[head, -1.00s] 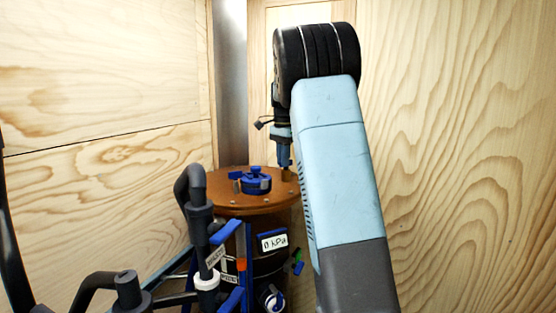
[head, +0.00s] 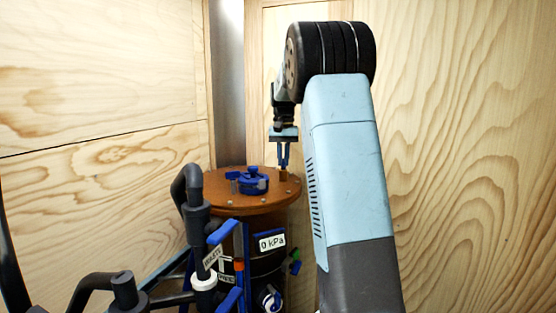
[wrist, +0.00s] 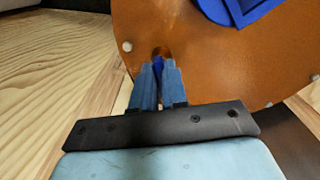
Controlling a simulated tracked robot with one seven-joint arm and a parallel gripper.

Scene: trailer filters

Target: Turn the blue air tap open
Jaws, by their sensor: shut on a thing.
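My gripper (head: 283,163) points down at the right side of the round brown lid (head: 225,199). In the wrist view my gripper (wrist: 159,68) is shut on a small blue piece, which looks like the handle of the blue air tap (wrist: 158,64). The fingers cover most of it, so its angle is hard to tell. A small brass fitting (head: 283,175) stands on the lid just under the fingertips. A larger blue knob (head: 252,181) sits at the middle of the lid, apart from my gripper.
A white display label (head: 272,242) hangs on the drum front below the lid. Dark pipes (head: 195,200) with blue levers (head: 222,232) and tags stand at the left. Wooden walls (head: 470,150) close in behind and on the right.

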